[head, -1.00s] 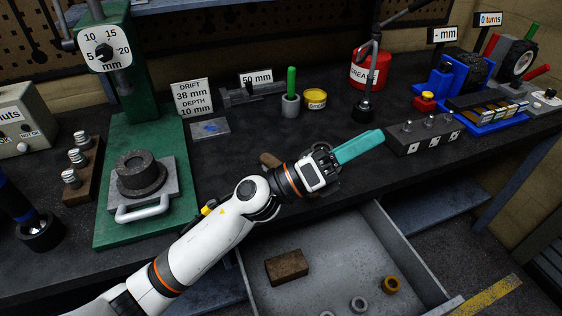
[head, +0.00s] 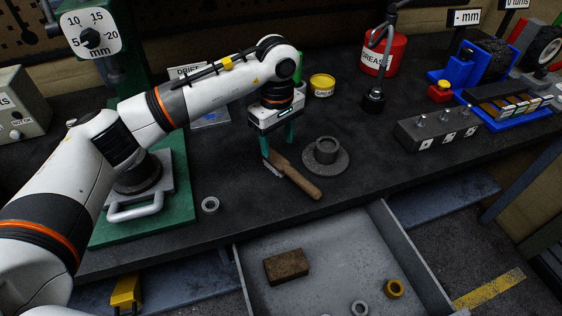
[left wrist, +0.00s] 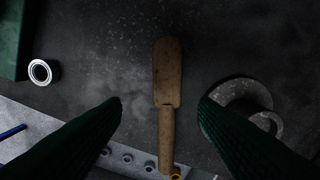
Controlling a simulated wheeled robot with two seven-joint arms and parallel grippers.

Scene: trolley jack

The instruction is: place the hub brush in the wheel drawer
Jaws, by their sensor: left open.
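The hub brush (head: 300,181), with a wooden handle, lies flat on the dark bench near its front edge. My left gripper (head: 278,147) points down over the brush's far end, its teal fingers open. In the left wrist view the brush (left wrist: 167,75) lies lengthwise between the two spread fingers (left wrist: 160,105), with clear gaps on both sides. I cannot tell how high the fingertips are above the bench. The wheel drawer (head: 330,238) is pulled open below the bench edge. My right gripper is not in view.
The drawer holds a brown block (head: 287,267), a grey ring (head: 359,308) and a brass ring (head: 394,288). A flanged hub (head: 326,158) stands close right of the brush. A small ring (head: 210,205) lies left, beside the green press (head: 180,212). A pin block (head: 437,132) is farther right.

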